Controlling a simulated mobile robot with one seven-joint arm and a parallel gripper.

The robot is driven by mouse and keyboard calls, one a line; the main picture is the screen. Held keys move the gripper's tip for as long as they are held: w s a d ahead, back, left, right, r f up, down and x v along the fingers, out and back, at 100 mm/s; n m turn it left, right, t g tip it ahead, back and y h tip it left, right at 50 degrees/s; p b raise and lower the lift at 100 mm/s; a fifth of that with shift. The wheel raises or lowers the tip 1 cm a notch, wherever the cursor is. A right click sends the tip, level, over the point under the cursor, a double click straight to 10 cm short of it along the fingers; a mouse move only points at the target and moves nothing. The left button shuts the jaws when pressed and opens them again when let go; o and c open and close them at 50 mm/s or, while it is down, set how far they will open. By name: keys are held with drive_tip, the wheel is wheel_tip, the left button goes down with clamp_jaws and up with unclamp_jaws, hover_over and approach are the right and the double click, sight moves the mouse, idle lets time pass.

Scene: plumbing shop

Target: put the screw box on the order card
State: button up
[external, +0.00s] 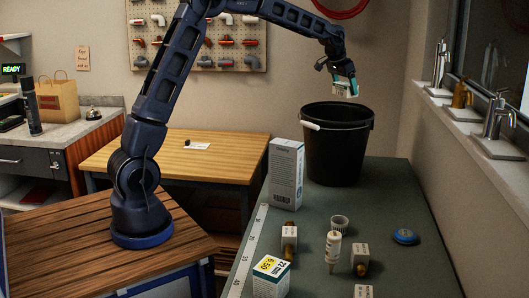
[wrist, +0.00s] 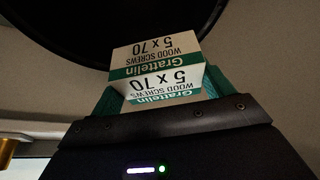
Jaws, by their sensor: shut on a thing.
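The screw box (wrist: 158,52) is white and green, printed "Grattelin wood screws 5 x 70". My gripper (external: 345,84) is shut on it, with a teal finger on each side of the box in the wrist view (wrist: 160,88). In the external view the screw box (external: 340,90) is small and partly covered by the fingers, held in the air above the black bucket. A small white card (external: 198,147), which looks like the order card, lies on the light wooden table, well left of my gripper. A small dark thing is at its left end.
The black bucket (external: 336,150) stands on the green counter (external: 310,255). A tall white carton (external: 286,174) is beside it. Several small boxes, a bottle (external: 333,248) and a blue disc (external: 405,236) are nearer. The light wooden table (external: 240,160) is mostly bare.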

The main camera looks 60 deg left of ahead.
drive_tip(key=a+n+y, duration=0.1)
drive_tip(key=a+n, duration=0.1)
drive_tip(key=a, duration=1.7)
drive_tip(key=n+g+y, duration=0.1)
drive_tip(key=n+y, duration=0.2)
drive_tip(key=n, duration=0.5)
hover_over(197, 145)
drive_tip(key=f, duration=3.2)
drive_tip(key=shift+s+d+f, duration=0.1)
drive_tip(key=shift+d+f, duration=0.1)
drive_tip(key=shift+f, duration=0.1)
drive_tip(key=shift+f, duration=0.6)
drive_tip(key=o, duration=1.3)
drive_tip(key=shift+c, duration=0.2)
